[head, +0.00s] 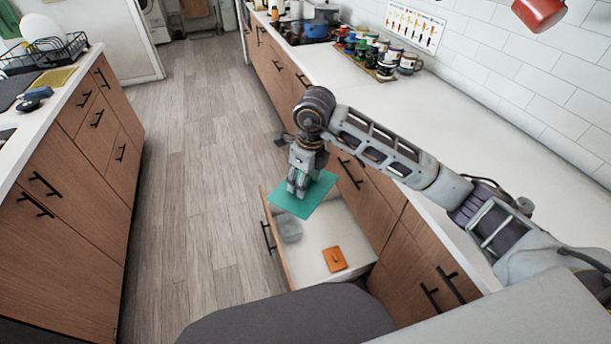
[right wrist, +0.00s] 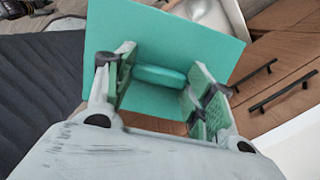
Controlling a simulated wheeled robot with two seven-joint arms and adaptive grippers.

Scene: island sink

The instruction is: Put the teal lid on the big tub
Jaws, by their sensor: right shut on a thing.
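The teal lid (head: 313,197) is a flat rectangular sheet held over the open drawer. In the right wrist view the teal lid (right wrist: 165,42) has a raised teal grip between my fingers. My right gripper (head: 298,187) is shut on that grip; its fingers (right wrist: 160,76) stand on either side of it. A clear grey tub (head: 290,230) sits in the drawer's far left part, just below the lid and partly hidden by it. I cannot tell its full size or whether it is the big tub. My left gripper is not in view.
The open drawer (head: 310,240) also holds an orange lid (head: 335,259) lying apart from the tub. The white countertop (head: 400,105) runs along the right, with several jars and mugs (head: 373,52) at its back. Another counter stands left; floor lies between.

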